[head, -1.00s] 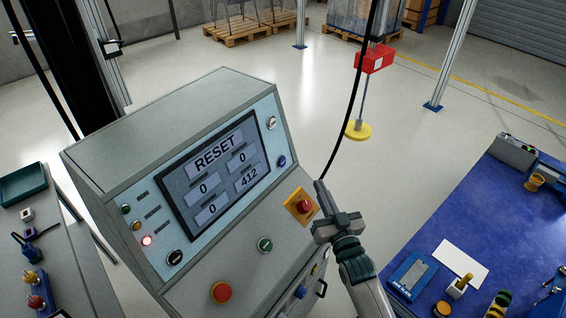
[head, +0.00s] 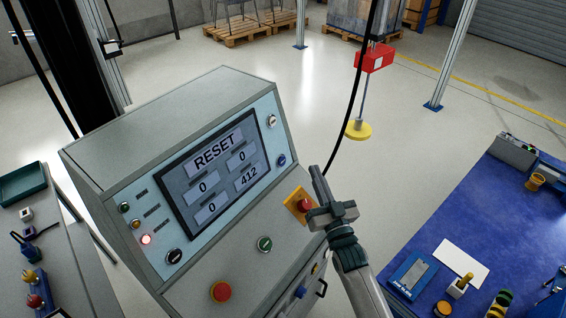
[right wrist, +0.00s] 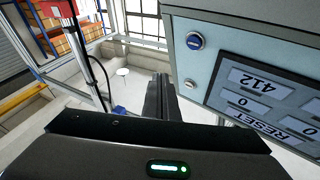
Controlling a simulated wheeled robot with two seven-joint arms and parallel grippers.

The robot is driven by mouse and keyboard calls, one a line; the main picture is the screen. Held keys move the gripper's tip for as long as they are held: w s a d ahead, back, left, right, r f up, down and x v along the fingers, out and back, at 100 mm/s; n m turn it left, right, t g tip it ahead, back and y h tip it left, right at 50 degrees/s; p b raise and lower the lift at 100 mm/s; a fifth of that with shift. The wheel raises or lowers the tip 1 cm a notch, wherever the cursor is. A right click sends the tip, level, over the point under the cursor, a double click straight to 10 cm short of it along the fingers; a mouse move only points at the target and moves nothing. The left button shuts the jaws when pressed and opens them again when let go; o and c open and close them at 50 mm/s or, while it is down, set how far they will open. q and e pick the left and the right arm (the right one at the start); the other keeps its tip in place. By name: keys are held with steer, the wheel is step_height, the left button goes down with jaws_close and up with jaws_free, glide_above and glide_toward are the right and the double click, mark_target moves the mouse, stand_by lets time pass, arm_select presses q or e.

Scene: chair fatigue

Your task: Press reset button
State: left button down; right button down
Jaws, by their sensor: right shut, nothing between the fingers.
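The grey control console (head: 165,120) stands left of centre with a tilted screen (head: 215,172) reading RESET, 0, 0, 0 and 412. A blue button (head: 281,160) and a white-topped button (head: 271,121) sit right of the screen. A black knob (head: 174,256) and a green button (head: 265,244) are lower. I cannot read which is labelled reset. My right gripper (head: 315,172) is shut and empty, its tips right of the blue button and apart from it. The right wrist view shows the blue button (right wrist: 195,41) upper right of the fingers (right wrist: 160,98). My left gripper is out of view.
A red emergency knob on a yellow plate (head: 294,205) is close beside my right gripper. A black cable (head: 354,100) hangs behind the gripper. A blue bench (head: 440,225) stands at right.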

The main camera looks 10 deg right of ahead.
steer(key=shift+w+a+f+b, duration=0.35)
steer(key=shift+w+a+b, duration=0.3)
steer(key=shift+w+a, duration=0.25)
steer(key=shift+w+a+f+b, duration=0.3)
steer(key=shift+w+a+b, duration=0.4)
steer(key=shift+w+a, duration=0.2)
steer(key=shift+w+a+f+b, duration=0.35)
steer(key=shift+w+a+b, duration=0.3)
steer(key=shift+w+a, duration=0.25)
steer(key=shift+w+a+f+b, duration=0.15)
steer(key=shift+w+a+b, duration=0.25)
steer(key=shift+a, duration=0.2)
stand_by(1.1)
steer(key=shift+d, duration=0.1)
stand_by(0.3)
steer(key=shift+s+d+p, duration=0.45)
steer(key=shift+s+p, duration=0.05)
steer(key=shift+p, duration=0.15)
steer(key=shift+d+r, duration=0.1)
steer(key=shift+r, duration=0.1)
steer(key=shift+s+d+r+p, duration=0.3)
steer(key=shift+s+d+p, duration=0.45)
steer(key=shift+s+d, duration=0.1)
steer(key=shift+s+d+r+p, duration=0.25)
steer(key=shift+s+d+p, duration=0.5)
steer(key=shift+s+d, duration=0.1)
